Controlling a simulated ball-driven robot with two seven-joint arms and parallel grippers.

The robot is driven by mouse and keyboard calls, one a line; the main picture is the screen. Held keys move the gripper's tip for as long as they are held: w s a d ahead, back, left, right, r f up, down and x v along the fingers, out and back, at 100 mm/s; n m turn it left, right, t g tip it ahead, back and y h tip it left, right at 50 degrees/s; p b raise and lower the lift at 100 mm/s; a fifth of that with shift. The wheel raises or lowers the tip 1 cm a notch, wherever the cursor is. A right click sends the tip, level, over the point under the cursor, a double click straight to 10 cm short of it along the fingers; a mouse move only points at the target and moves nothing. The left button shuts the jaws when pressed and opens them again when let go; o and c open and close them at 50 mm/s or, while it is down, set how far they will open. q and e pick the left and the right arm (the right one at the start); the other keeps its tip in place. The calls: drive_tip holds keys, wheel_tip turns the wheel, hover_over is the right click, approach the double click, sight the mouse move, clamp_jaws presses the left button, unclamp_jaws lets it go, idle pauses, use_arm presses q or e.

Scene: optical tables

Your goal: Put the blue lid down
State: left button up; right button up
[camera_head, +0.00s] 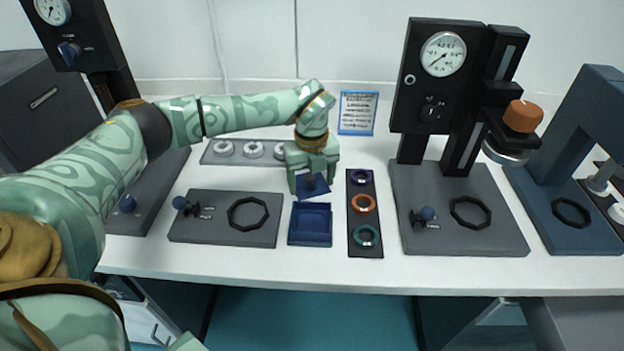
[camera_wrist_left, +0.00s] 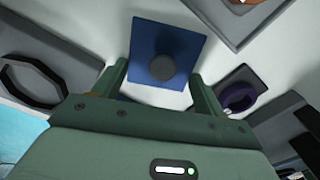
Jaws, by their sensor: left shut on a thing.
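The blue lid (camera_head: 313,189) is a flat square plate under my left gripper (camera_head: 311,181), just behind the open blue box (camera_head: 310,238). In the left wrist view the lid (camera_wrist_left: 146,72) shows with its round dark knob (camera_wrist_left: 161,68) between the two fingers of my left gripper (camera_wrist_left: 160,78). The gripper is shut on the lid. Whether the lid touches the table or hangs slightly above it, I cannot tell. The square box is empty and apart from the lid. My right gripper is out of view.
A dark strip (camera_head: 364,246) with purple, orange and teal rings lies right of the box. A grey plate (camera_head: 222,236) with a black ring lies left. A grey tray (camera_head: 215,150) with white discs lies behind. A gauge stand (camera_head: 430,85) stands right.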

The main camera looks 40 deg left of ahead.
sight(311, 181)
use_arm(q)
drive_tip(key=shift+f, duration=0.15)
drive_tip(key=o, duration=0.9)
drive_tip(key=shift+o, duration=0.4)
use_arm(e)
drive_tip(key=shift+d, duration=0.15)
use_arm(q)
wheel_tip(311, 181, up, 12)
drive_tip(key=p, duration=0.4)
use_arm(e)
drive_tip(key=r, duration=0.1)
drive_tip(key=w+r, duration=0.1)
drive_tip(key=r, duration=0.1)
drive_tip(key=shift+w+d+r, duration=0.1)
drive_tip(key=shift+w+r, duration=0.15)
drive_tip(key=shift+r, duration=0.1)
